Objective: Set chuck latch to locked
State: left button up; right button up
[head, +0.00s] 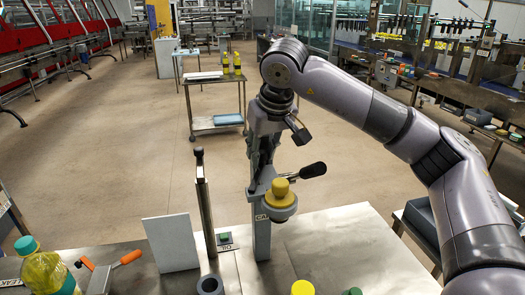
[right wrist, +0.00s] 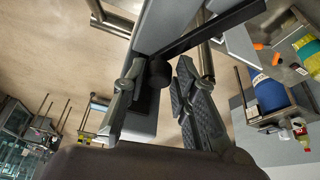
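A grey upright post (head: 262,235) with a partly readable label stands on the metal table. I cannot tell for sure which part is the chuck latch. My right gripper (head: 262,160) hangs pointing down at the upper part of the post, left of the black handle. In the right wrist view its fingers (right wrist: 158,95) are apart, with a dark round knob (right wrist: 160,72) between or behind them; contact is unclear. My left gripper is out of view.
Left of the post stand a metal rod with a black top (head: 203,205), a pale panel (head: 170,243) and a green button (head: 225,238). A yellow bottle (head: 45,272) and an orange-handled tool (head: 127,258) are at the left. The table's right part is clear.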

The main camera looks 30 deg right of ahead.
grip_shut()
dwell(0.3)
